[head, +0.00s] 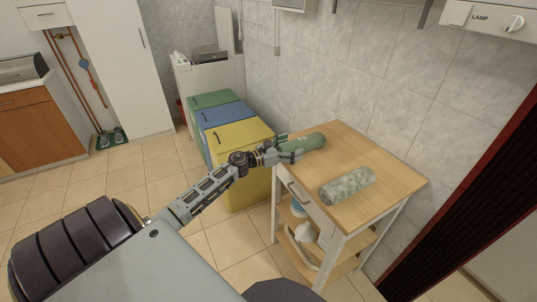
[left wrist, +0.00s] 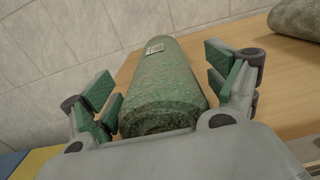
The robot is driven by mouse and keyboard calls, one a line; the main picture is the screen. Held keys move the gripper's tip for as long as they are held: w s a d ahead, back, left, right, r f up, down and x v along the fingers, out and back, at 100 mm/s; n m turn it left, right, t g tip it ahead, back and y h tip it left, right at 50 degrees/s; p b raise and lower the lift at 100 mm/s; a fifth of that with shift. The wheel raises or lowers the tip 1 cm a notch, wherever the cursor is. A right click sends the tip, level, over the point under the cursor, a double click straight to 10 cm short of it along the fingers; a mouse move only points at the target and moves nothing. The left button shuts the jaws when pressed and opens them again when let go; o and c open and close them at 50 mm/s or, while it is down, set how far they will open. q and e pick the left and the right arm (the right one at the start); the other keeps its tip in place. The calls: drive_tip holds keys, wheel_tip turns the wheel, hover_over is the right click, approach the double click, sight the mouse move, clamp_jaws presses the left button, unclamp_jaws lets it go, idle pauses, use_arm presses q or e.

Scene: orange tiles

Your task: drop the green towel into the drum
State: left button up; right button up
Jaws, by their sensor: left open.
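The green towel (head: 306,141) is rolled up and lies at the far left end of the wooden table top. It also shows in the left wrist view (left wrist: 165,85), end-on, with a small pale label on it. My left gripper (head: 285,151) is open at the near end of the towel. In the left wrist view my left gripper (left wrist: 168,95) has its fingers on either side of the roll, with gaps visible. A white machine (head: 210,76) with a raised lid stands at the back; its drum is not visible. My right gripper is out of view.
A mottled grey-green roll (head: 347,187) lies nearer on the table (head: 385,170). Green (head: 213,99), blue (head: 222,113) and yellow (head: 238,136) bins stand between table and white machine. A tiled wall (head: 320,70) runs behind. The tiled floor (head: 150,165) at left is mostly clear.

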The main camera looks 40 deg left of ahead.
sight(280, 151)
use_arm(q)
drive_tip(key=shift+s+a, duration=0.2)
drive_tip(key=shift+s, duration=0.2)
drive_tip(key=shift+s+a, duration=0.1)
drive_tip(key=shift+s, duration=0.25)
drive_tip(key=shift+s+a+b, duration=0.3)
drive_tip(key=shift+s, duration=0.25)
drive_tip(key=shift+v, duration=1)
drive_tip(key=shift+s+a+f, duration=0.15)
drive_tip(key=shift+s+a, duration=0.2)
drive_tip(key=shift+s, duration=0.3)
drive_tip(key=shift+b+v, duration=0.3)
drive_tip(key=shift+v, duration=1.45)
drive_tip(key=v, duration=0.4)
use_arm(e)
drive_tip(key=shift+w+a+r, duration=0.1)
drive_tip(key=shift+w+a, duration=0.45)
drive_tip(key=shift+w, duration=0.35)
